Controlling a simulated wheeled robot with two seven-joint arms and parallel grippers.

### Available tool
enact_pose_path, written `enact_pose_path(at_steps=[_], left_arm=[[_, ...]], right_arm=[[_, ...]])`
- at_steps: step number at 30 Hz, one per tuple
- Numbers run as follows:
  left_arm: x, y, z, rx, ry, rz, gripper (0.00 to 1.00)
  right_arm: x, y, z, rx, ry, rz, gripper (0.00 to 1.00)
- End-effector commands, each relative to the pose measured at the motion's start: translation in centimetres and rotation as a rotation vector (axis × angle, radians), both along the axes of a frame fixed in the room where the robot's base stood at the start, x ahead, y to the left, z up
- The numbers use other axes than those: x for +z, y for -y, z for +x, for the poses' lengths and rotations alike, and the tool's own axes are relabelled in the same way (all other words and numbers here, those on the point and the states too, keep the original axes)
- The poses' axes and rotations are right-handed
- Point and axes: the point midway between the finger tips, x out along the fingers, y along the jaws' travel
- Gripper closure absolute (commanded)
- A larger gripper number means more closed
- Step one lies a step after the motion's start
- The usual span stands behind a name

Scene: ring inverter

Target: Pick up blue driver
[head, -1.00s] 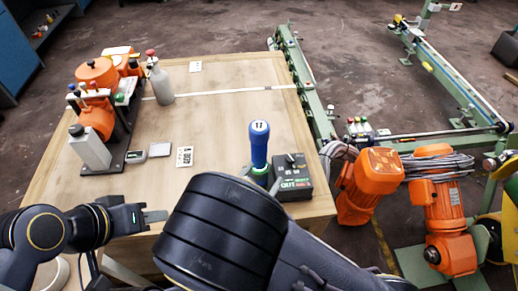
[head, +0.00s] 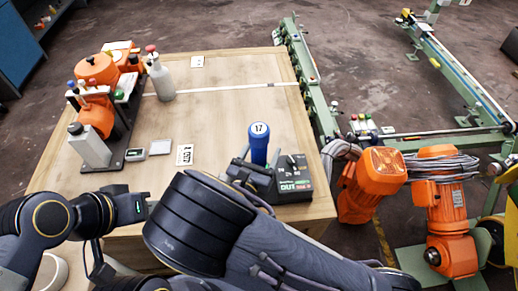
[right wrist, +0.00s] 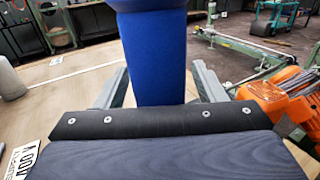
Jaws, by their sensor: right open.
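The blue driver (head: 259,142) stands upright near the front right of the wooden table, beside a dark box. Its round top carries a white mark. My right gripper (head: 252,172) is at the lower part of the handle and hides the driver's foot in the head view. In the right wrist view the blue handle (right wrist: 155,60) rises between the two grey fingers of my right gripper (right wrist: 160,85), which are open with a gap on each side. My left gripper (head: 142,207) is at the table's front left edge, away from the driver; its jaw opening is unclear.
The dark box (head: 292,182) is close on the driver's right. A white label card (head: 184,155) lies to the left. An orange machine (head: 97,117) and a grey bottle (head: 161,82) stand at the back left.

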Motion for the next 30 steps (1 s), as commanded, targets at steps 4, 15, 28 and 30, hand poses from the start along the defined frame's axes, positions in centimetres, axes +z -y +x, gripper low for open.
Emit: enact_pose_path(at_steps=[4,15,28,30], left_arm=[[0.00,0.00,0.00,0.000,0.000,0.000,0.64],[0.00,0.00,0.00,0.000,0.000,0.000,0.64],[0.05,0.00,0.00,0.000,0.000,0.000,0.64],[0.07,0.00,0.00,0.000,0.000,0.000,0.64]], right_arm=[[-0.01,0.06,0.15,0.000,0.000,0.001,0.37],[-0.01,0.03,0.11,0.000,0.000,0.001,0.75],[0.34,0.01,0.14,0.000,0.005,0.001,0.96],[0.66,0.01,0.14,0.000,0.005,0.001,0.96]])
